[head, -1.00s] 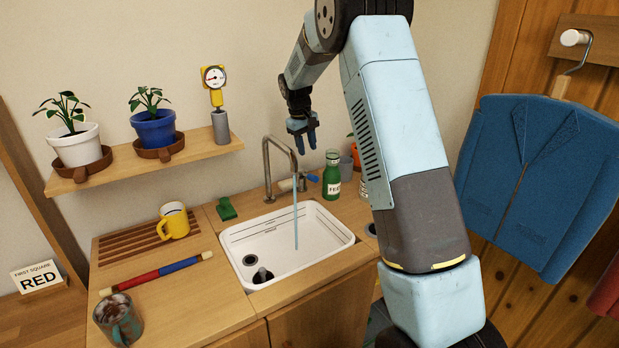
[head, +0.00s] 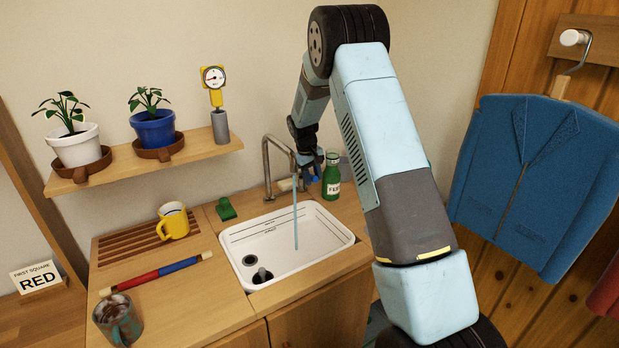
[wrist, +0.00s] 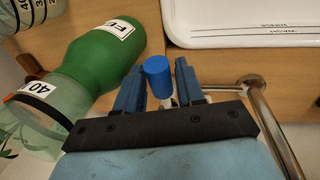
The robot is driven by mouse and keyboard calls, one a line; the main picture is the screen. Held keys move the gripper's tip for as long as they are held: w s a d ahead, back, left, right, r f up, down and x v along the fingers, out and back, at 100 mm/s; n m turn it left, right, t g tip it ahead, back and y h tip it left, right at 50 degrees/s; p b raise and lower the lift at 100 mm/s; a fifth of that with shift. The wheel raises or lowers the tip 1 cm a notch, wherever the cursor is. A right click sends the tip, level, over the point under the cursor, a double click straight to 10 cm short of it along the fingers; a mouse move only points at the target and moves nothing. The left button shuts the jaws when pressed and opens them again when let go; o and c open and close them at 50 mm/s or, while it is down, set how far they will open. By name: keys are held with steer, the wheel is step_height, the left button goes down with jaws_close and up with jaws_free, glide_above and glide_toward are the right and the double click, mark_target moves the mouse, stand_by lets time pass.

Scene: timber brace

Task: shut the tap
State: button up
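The metal tap (head: 266,165) arches over the white sink (head: 332,243), and a blue stream of water (head: 296,225) falls from it into the basin. Its pipe also shows at the right of the wrist view (wrist: 263,110). My gripper (head: 314,178) is low beside the tap, at its right. In the wrist view my gripper (wrist: 158,82) is open, with the tap's blue handle end (wrist: 157,76) between its two fingers. A gap shows on both sides of the handle. In the head view my gripper mostly hides the handle.
A green bottle (head: 331,178) stands close to the right of my gripper; it also shows in the wrist view (wrist: 98,62). A green block (head: 226,209) lies left of the tap. A shelf (head: 110,175) with potted plants is at left.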

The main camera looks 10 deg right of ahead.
jaws_close()
stand_by(0.4)
steer(key=shift+a, duration=0.1)
